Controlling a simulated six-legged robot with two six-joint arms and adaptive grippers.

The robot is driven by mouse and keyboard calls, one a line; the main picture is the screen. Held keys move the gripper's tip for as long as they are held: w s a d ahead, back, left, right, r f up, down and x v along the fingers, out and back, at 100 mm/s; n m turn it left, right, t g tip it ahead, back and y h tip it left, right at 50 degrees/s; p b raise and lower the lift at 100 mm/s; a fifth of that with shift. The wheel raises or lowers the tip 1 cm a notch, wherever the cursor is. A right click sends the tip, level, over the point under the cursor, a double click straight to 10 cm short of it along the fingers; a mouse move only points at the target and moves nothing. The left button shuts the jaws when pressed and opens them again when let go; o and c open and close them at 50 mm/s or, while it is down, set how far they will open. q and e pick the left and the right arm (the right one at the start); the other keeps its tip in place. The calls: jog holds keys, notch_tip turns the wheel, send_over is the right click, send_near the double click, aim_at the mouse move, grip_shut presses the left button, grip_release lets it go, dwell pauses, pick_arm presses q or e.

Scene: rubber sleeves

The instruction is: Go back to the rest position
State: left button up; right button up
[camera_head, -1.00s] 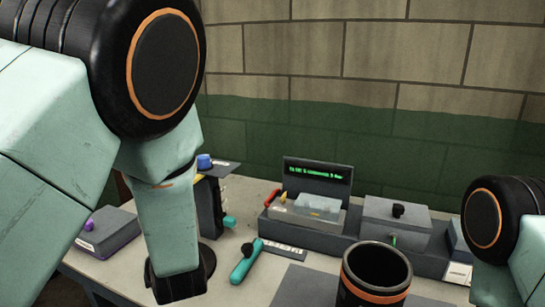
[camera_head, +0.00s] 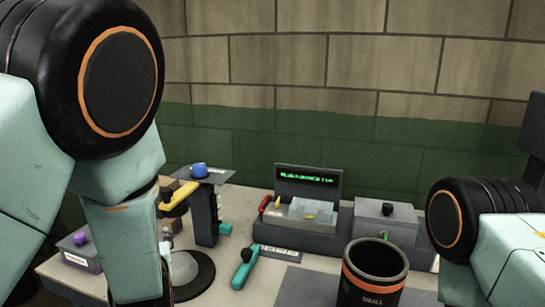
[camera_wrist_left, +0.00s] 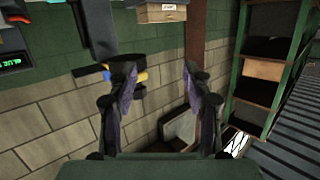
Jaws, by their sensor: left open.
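My left arm comes in from the left in the head view, its forearm hanging over the left part of the table (camera_head: 215,285); its gripper is not clearly visible there. In the left wrist view my left gripper (camera_wrist_left: 158,75) is open, with nothing between its two dark purple fingers. My right arm shows at the right edge of the head view, and its gripper is out of the picture. A black cup with orange bands, marked "SMALL" (camera_head: 372,278), stands at the front of the table.
A dark stand with a blue knob (camera_head: 198,169) and a yellow part (camera_head: 177,196) is close beside my left forearm. A box with a purple knob (camera_head: 80,252), a teal-handled tool (camera_head: 244,270), a lit display (camera_head: 308,181) and a grey lidded box (camera_head: 387,222) are around. Shelving (camera_wrist_left: 265,70) shows in the wrist view.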

pick_arm(q)
jog(key=s+d+f+m+g+h+b, duration=0.15)
jog(key=s+f+g, duration=0.35)
jog(key=s+f, duration=0.6)
jog(key=s+d+f+m+g+h+b, duration=0.1)
jog(key=s+d+f+m+g+h, duration=0.2)
jog(key=s+f, duration=0.75)
jog(key=s+f+g, duration=0.3)
jog(key=s+f, duration=0.3)
jog(key=s, duration=0.2)
jog(key=s+f+g+h+b, duration=0.1)
jog(key=s+f+g, duration=0.2)
jog(key=s+f, duration=0.2)
jog(key=s+n, duration=0.1)
jog(key=s, duration=0.2)
jog(key=shift+s+a+f, duration=0.3)
jog(key=shift+f, duration=0.05)
pick_arm(e)
jog(key=f, duration=0.4)
jog(key=shift+w+d, duration=0.1)
jog(key=shift+d, duration=0.3)
pick_arm(q)
jog(key=shift+w+d+h, duration=0.1)
jog(key=shift+h, duration=0.15)
pick_arm(e)
jog(key=shift+d, duration=0.1)
